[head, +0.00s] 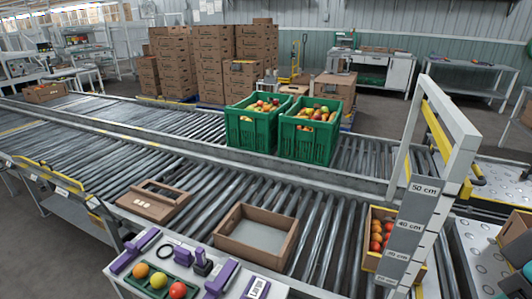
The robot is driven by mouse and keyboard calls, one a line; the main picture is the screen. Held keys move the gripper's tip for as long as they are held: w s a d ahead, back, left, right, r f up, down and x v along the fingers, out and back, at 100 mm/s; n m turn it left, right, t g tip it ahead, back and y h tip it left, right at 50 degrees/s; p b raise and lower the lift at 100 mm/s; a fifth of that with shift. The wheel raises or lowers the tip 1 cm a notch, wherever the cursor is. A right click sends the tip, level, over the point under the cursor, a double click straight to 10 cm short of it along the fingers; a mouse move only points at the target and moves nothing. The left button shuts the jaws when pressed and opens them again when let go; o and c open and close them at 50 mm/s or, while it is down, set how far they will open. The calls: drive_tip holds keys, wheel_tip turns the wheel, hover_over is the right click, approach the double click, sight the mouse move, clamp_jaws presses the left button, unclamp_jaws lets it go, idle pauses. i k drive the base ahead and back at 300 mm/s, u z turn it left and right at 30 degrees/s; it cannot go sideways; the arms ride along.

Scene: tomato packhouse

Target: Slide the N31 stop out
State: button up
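No N31 marking is legible, so I cannot tell which part is the N31 stop. A yellow bar (48,176) with small white labels runs along the near left edge of the roller conveyor (80,165); its labels are too small to read. Another yellow bar with a dark handle (476,172) shows at the right, behind the white height gauge frame (456,120). My gripper is not in view.
Two green crates (254,128) of tomatoes stand on the far lane. Purple tools (220,278) lie on the front bench.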

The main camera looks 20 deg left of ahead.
sight(134, 250)
drive_tip(key=u, duration=1.8)
drive_tip(key=k, duration=0.65)
drive_tip(key=u, duration=0.6)
drive_tip(key=i, duration=0.75)
drive_tip(key=u, duration=0.55)
drive_tip(key=i, duration=0.7)
drive_tip(key=z, duration=0.65)
drive_tip(key=i, duration=0.95)
drive_tip(key=z, duration=0.75)
